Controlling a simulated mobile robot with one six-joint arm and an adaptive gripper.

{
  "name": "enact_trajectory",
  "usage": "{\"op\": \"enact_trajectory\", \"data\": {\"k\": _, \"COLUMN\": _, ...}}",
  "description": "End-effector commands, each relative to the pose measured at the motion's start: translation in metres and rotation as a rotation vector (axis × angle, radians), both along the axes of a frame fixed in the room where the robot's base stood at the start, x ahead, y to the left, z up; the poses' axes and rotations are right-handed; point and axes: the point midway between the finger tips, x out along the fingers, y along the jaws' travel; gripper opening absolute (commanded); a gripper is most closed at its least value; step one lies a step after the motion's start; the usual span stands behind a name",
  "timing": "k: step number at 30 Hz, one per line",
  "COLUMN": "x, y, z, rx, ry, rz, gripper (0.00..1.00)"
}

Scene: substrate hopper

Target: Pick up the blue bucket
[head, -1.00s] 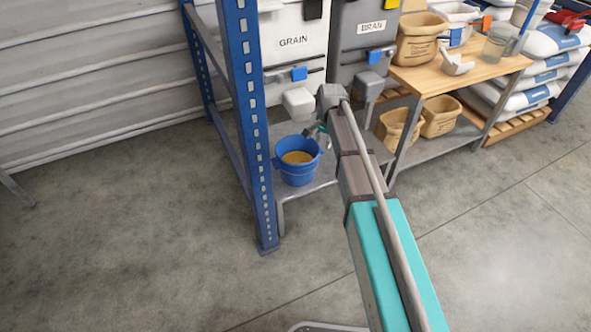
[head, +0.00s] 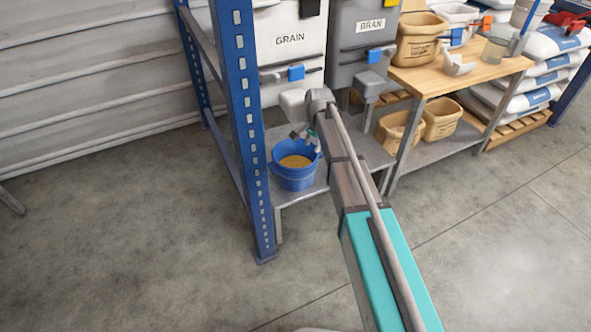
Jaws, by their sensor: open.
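The blue bucket (head: 294,180) stands upright on a low grey shelf (head: 312,185) under the grain hopper. It holds golden-yellow grain. My gripper (head: 308,138) is small in view, at the end of my arm, just over the bucket's back right rim in the picture. It is open and holds nothing that I can see. I cannot tell whether it touches the rim. My arm hides part of the shelf to the right of the bucket.
A blue rack post (head: 254,130) rises close to the left of the bucket. The white GRAIN hopper (head: 290,40) and the grey BRAN hopper (head: 358,28) hang above. A wooden bench (head: 440,78) with sacks stands to the right. The concrete floor (head: 120,240) in front is clear.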

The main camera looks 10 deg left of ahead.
Motion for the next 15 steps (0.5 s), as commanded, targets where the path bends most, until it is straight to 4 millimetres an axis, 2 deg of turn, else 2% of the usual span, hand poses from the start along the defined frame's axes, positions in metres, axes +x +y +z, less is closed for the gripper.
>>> {"op": "enact_trajectory", "data": {"k": 15, "x": 0.002, "y": 0.003, "z": -0.042, "rx": 0.000, "ry": 0.000, "rz": 0.002, "gripper": 0.46}}
